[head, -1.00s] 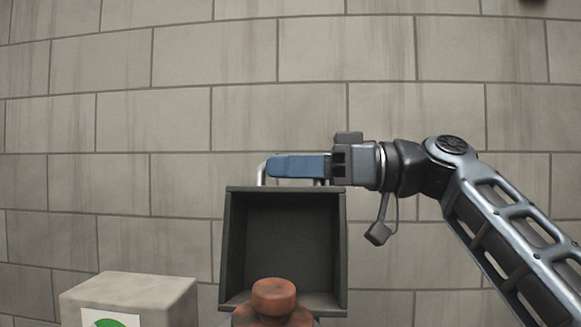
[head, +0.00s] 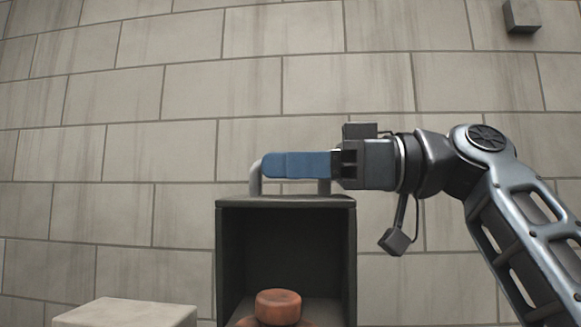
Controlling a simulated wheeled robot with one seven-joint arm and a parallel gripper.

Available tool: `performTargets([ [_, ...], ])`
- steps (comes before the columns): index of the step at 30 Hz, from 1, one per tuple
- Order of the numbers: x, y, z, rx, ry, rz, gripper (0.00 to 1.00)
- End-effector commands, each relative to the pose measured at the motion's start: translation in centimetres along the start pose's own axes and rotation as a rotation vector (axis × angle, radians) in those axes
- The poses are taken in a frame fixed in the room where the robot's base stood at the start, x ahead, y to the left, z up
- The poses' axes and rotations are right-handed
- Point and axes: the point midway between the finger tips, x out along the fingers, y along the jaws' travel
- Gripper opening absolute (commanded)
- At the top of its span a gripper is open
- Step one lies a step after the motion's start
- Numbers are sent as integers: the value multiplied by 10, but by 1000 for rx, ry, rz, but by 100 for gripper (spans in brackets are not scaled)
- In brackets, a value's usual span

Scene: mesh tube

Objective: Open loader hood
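The loader hood appears to be the dark grey box (head: 226,262) at the lower centre of the head view. Its front is an open, dark hollow. A pale metal bar handle (head: 256,178) stands up from its top edge. My gripper (head: 296,165) reaches in from the right, level with the handle. Its blue fingers lie across the upper part of the handle and hide its crossbar. One finger covers the other from this side, so I cannot tell whether they are closed on the bar.
A reddish-brown round knob (head: 278,306) stands in front of the box's lower opening. A pale block (head: 125,314) is at the lower left. A block wall (head: 170,95) fills the background, with a small grey box (head: 521,16) at the upper right. Left of the handle is clear.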

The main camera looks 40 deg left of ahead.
Motion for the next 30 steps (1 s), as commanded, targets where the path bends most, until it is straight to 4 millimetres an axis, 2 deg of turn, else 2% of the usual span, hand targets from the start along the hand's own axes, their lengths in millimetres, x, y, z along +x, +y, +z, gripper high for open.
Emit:
performTargets([
  [1,0,0,0,0,0,0,32],
  [5,0,0,0,0,0,0,42],
  [14,-4,0,0,0,1,0,42],
  [24,-56,0,2,1,2,2,42],
  [30,-76,0,1,0,0,2,42],
])
